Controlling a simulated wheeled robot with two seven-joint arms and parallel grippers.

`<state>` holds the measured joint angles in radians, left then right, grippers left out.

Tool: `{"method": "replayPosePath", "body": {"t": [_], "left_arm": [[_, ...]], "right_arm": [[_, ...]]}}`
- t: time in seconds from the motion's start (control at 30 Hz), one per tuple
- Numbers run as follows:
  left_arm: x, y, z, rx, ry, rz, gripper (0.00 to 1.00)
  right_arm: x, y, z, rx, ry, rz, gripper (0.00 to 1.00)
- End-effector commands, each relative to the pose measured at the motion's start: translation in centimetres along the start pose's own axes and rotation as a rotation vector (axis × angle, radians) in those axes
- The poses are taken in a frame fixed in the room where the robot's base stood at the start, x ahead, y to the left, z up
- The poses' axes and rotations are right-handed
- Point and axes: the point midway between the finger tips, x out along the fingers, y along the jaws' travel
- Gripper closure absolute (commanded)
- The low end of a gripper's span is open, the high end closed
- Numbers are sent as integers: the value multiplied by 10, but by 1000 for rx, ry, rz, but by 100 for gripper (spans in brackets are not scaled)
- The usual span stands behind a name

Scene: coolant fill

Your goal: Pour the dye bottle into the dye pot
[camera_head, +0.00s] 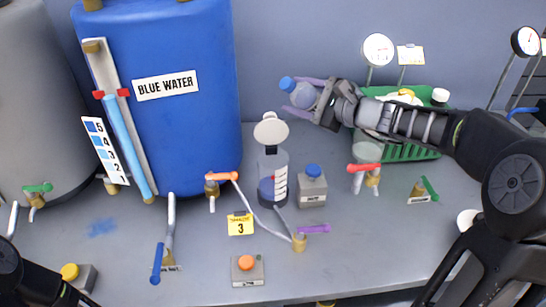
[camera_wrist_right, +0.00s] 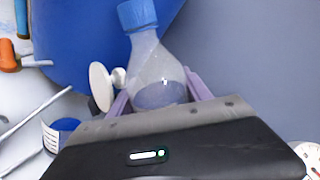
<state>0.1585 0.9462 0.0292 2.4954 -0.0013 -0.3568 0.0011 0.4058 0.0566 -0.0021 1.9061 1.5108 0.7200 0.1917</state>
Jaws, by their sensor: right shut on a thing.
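The dye bottle (camera_head: 304,95) is clear with a blue cap and some blue liquid inside. My right gripper (camera_head: 303,97) is shut on it, with purple fingers on either side. The bottle is held tilted, cap toward the left, above and right of the pot. In the right wrist view the bottle (camera_wrist_right: 158,72) sits between the fingers (camera_wrist_right: 160,92), cap at the top. The dye pot appears to be the clear scaled cup (camera_head: 267,182) with blue liquid low inside; its pale round lid (camera_head: 271,131) stands open. My left gripper is out of view.
A large blue tank (camera_head: 190,120) marked BLUE WATER stands left of the pot. A grey box with a blue button (camera_head: 312,188) stands right of the pot. Valves with orange (camera_head: 222,176), purple (camera_head: 314,229) and red (camera_head: 364,168) handles surround it. A green tray (camera_head: 425,102) is behind my right arm.

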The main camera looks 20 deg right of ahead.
Motion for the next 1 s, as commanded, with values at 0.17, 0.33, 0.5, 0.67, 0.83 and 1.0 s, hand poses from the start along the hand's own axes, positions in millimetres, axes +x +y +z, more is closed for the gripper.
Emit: {"method": "replayPosePath", "body": {"t": [0.17, 0.33, 0.5, 0.67, 0.83, 1.0], "left_arm": [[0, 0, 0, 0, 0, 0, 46], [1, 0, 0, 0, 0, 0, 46], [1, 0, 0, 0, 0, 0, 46], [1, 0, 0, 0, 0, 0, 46], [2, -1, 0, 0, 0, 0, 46], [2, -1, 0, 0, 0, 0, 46]], "right_arm": [[0, -2, 0, -21, 3, -2, 100], [0, -2, -1, -38, 8, -2, 100], [0, -2, -2, -57, 12, -2, 100], [0, -3, -3, -74, 17, -2, 100], [-1, -3, -4, -93, 22, -2, 100], [-1, -3, -5, -110, 27, -2, 100]]}}
